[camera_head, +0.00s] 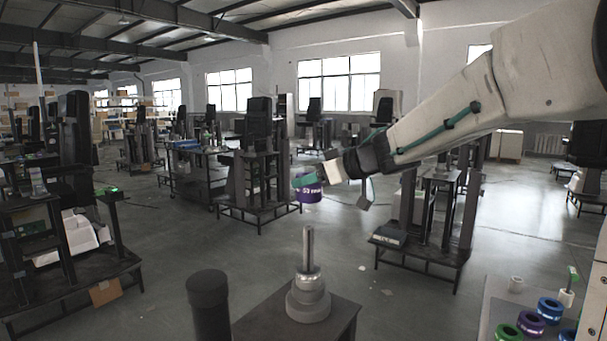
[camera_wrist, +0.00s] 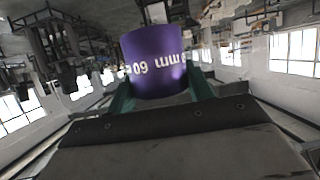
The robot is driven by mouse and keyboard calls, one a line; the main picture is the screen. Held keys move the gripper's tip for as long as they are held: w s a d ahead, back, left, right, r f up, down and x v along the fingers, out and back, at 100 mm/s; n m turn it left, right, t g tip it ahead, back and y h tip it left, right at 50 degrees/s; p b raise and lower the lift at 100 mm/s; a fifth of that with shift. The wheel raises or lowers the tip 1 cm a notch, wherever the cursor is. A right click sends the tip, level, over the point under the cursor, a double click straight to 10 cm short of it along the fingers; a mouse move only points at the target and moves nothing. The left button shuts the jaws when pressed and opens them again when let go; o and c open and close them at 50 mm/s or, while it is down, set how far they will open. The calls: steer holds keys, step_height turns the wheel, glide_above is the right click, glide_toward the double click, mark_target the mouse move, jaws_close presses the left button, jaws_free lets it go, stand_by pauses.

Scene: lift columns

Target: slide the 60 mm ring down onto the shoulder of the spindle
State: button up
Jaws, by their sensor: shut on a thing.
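The purple ring (camera_head: 308,194), marked 60 mm, is in my gripper (camera_head: 305,182), high above the floor. In the wrist view the ring (camera_wrist: 152,62) sits between the two green fingers of my gripper (camera_wrist: 158,88), its lettering upside down. The spindle (camera_head: 308,252) is a thin upright metal rod in the head view, on a stepped grey shoulder (camera_head: 308,298). In the picture the ring is above the spindle's top, with a gap between them; how far apart they are in depth I cannot tell. The spindle does not show clearly in the wrist view.
The spindle's base stands on a dark stand (camera_head: 258,322), beside a dark round post (camera_head: 208,303). At the lower right a pale tray (camera_head: 492,312) holds several blue, purple and green rings. Black workstations and carts stand further back. Grey floor lies open between them.

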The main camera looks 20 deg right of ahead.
mark_target(320, 199)
steer(key=f, duration=0.4)
steer(key=shift+w, duration=0.3)
steer(key=shift+f, duration=0.85)
steer(key=shift+s+d, duration=0.1)
steer(key=shift+s, duration=0.05)
stand_by(0.4)
